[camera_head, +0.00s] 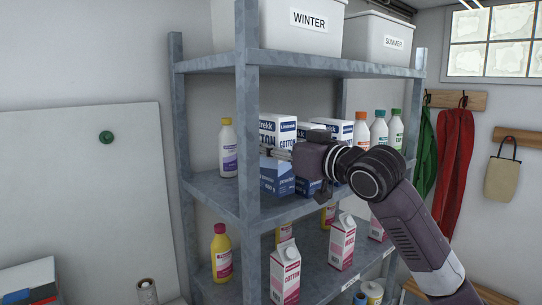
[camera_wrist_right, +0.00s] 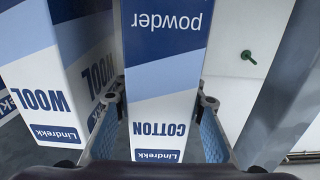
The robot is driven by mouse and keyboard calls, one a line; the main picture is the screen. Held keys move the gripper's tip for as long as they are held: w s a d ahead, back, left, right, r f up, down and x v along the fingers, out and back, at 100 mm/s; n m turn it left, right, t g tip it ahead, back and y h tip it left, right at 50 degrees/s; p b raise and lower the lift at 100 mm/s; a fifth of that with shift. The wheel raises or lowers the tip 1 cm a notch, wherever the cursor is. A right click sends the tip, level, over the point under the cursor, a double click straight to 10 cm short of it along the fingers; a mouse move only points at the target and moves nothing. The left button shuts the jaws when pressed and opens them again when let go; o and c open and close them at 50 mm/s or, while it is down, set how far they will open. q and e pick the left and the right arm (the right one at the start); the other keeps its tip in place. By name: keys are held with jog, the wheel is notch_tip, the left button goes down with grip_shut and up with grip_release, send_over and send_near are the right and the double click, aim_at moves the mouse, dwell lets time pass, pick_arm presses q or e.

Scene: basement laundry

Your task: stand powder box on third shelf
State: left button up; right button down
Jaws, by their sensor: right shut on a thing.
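The powder box (camera_head: 277,180) is white and blue and marked COTTON. It is upright at the middle shelf (camera_head: 213,193) in the head view, partly behind the shelf's front post. My right gripper (camera_head: 284,153) reaches in from the right and is shut on this box. In the right wrist view, the box (camera_wrist_right: 160,95) lies between the two fingers of the gripper (camera_wrist_right: 160,122), with its lettering upside down. I cannot tell whether its base touches the shelf. My left gripper is in neither view.
A WOOL box (camera_wrist_right: 60,75) stands close beside the held box. White bottles (camera_head: 379,130) stand right, another (camera_head: 228,148) left. The shelf below holds milk-like cartons (camera_head: 285,272) and a yellow bottle (camera_head: 221,254). A WINTER bin (camera_head: 300,36) is on top. The grey post (camera_head: 248,110) is close.

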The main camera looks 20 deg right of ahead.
jog(key=shift+s+d+f, duration=0.15)
jog(key=shift+f, duration=0.95)
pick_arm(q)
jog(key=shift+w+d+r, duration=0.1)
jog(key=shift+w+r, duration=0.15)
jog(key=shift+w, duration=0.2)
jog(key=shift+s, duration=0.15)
pick_arm(e)
jog(key=c, duration=1.6)
grip_release()
jog(key=shift+f, duration=0.25)
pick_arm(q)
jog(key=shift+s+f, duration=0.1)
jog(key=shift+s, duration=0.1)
pick_arm(e)
jog(key=o, duration=0.3)
jog(key=shift+o, duration=0.2)
jog(key=shift+r, duration=0.15)
